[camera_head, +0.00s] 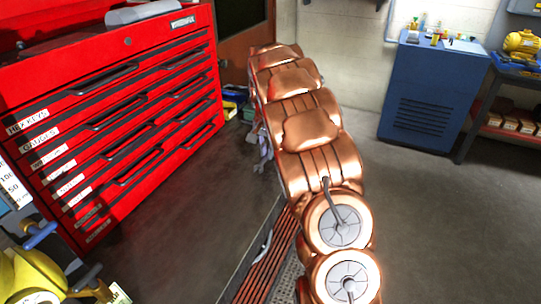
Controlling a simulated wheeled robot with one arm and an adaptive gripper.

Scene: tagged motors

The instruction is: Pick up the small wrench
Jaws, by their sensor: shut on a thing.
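I cannot pick out a small wrench with certainty. A small curved silver piece (266,246) lies against reddish-brown slats low in the middle, but I cannot tell what it is.
A red tool chest (118,65) with labelled drawers fills the left. A yellow motor (30,277) sits at the lower left. A blue cabinet (432,90) and a bench with another yellow motor (523,42) stand at the back right. The right floor is clear.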

